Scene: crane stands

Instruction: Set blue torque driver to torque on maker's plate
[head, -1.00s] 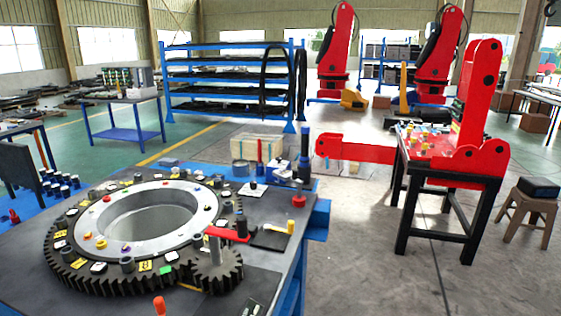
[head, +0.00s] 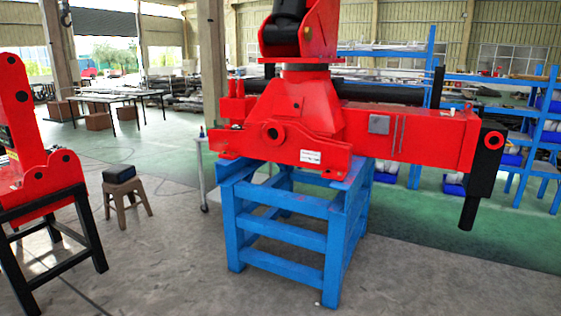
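A red crane part (head: 310,120) rests on a blue steel stand (head: 285,205) in the middle of the view. A small white label with dark print (head: 311,157) is on its front face; the print is too small to read. A plain grey square plate (head: 379,124) is on the red beam to its right. I cannot tell which of these is the maker's plate. No blue torque driver can be made out in the view. Neither of my grippers shows.
A red crane part on a black stand (head: 55,225) is at the left edge, with a wooden stool (head: 127,197) bearing a dark box (head: 119,174) beside it. Blue shelving (head: 530,130) stands behind at the right. The grey floor in front is clear.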

